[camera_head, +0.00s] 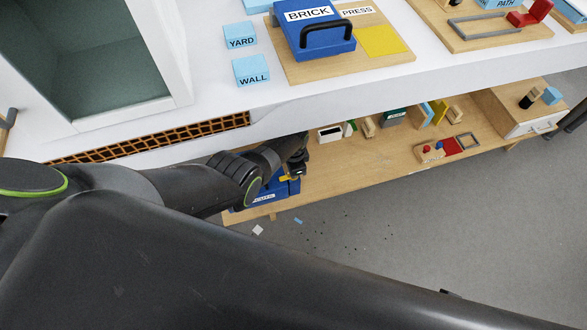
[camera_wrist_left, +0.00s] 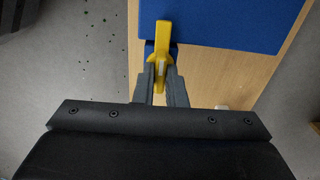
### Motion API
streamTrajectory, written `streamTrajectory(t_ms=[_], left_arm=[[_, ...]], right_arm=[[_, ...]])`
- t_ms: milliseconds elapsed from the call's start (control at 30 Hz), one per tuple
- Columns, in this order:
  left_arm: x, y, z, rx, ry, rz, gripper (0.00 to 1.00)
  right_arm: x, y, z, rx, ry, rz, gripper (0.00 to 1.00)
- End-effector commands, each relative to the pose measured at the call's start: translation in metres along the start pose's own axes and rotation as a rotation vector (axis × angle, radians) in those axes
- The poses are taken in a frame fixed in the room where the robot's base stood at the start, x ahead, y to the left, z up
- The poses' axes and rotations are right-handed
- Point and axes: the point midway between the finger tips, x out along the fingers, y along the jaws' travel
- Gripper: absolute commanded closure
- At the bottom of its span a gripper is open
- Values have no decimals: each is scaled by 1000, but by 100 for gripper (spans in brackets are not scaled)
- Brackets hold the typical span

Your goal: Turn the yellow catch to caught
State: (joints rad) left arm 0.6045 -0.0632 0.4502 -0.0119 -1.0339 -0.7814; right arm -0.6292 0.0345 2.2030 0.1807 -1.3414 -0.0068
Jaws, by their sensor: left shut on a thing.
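The yellow catch (camera_wrist_left: 162,42) is on the edge of a blue box (camera_wrist_left: 225,22) on the wooden shelf, in the left wrist view. My left gripper (camera_wrist_left: 162,75) is shut on the catch, with one finger on each side of its lower part. The catch points up, nearly upright, in that view, and its top overlaps the blue box. In the head view the blue box (camera_head: 283,189) stands at the left end of the low shelf, mostly behind my left arm. A bit of the yellow catch (camera_head: 287,178) shows there beside my left gripper (camera_head: 295,172). My right gripper is out of view.
The wooden shelf (camera_head: 340,180) runs under the white bench (camera_head: 290,105), with several small things farther right. A lattice panel (camera_head: 150,138) is above my left arm. Small scraps (camera_head: 258,230) lie on the grey floor. My own arm link crosses the foreground.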

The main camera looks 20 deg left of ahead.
Motion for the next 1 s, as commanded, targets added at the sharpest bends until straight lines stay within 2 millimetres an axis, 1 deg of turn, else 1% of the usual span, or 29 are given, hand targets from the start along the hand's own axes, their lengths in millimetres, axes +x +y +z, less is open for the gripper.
streamTrajectory(t_ms=[567, 600, 733, 1000], left_arm=[[0, 0, 0, 31, 1, -2, 100], [0, 0, 0, 30, 1, -2, 84], [0, 0, 0, 30, 1, -1, 67], [0, 0, 0, 29, 1, -1, 67]], right_arm=[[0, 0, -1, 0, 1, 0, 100], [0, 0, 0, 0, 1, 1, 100], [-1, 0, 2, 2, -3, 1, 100], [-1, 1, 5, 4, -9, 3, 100]])
